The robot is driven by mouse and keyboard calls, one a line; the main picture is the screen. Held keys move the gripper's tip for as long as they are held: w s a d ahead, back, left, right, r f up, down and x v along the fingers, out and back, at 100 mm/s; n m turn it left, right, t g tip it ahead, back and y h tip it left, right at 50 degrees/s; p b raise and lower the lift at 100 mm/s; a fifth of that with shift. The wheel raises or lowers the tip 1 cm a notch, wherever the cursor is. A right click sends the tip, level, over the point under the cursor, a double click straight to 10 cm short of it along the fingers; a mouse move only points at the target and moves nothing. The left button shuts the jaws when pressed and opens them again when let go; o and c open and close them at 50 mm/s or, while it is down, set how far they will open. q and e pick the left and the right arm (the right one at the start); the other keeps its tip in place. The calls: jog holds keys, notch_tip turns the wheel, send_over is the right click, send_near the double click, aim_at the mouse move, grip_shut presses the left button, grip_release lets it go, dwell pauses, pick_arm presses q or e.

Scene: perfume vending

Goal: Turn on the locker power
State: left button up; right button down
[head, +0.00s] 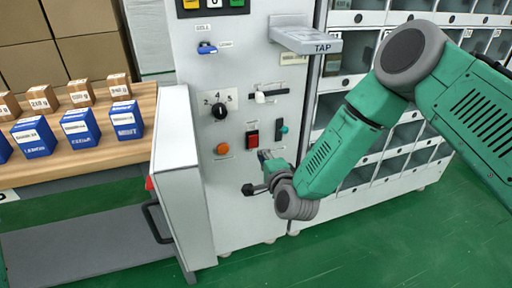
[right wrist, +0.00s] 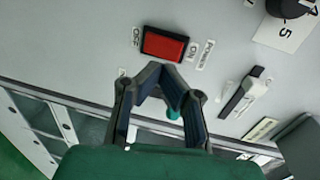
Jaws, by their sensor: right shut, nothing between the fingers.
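The red power switch (head: 252,139) is a red rocker in a black frame on the front of the grey locker panel. It also shows in the right wrist view (right wrist: 164,45), with OFF, ON and POWER labels beside it. My right gripper (head: 265,158) is in front of the panel, just below and slightly right of the switch in the head view. In the right wrist view its fingers (right wrist: 160,72) are shut and empty, with the tips close to the switch's edge. I cannot tell whether they touch it. My left gripper is out of view.
A rotary dial (head: 220,111), an orange button (head: 222,148), a white lever (head: 270,94) and a green-and-black switch (head: 281,130) surround the switch. The TAP shelf (head: 306,40) juts out above. An open door (head: 185,190) stands at left.

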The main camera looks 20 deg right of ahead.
aim_at(254, 140)
jog(key=w, duration=0.2)
jog(key=w+b, duration=0.1)
jog(key=w, duration=0.2)
jog(key=shift+w+r, duration=0.2)
jog(key=shift+w, duration=0.05)
jog(key=shift+w+r+g+p, duration=0.25)
jog(key=shift+r+g+p, duration=0.05)
jog(key=shift+p, duration=0.25)
jog(key=shift+w+p, duration=0.15)
jog(key=shift+p, duration=0.2)
jog(key=shift+f, duration=0.2)
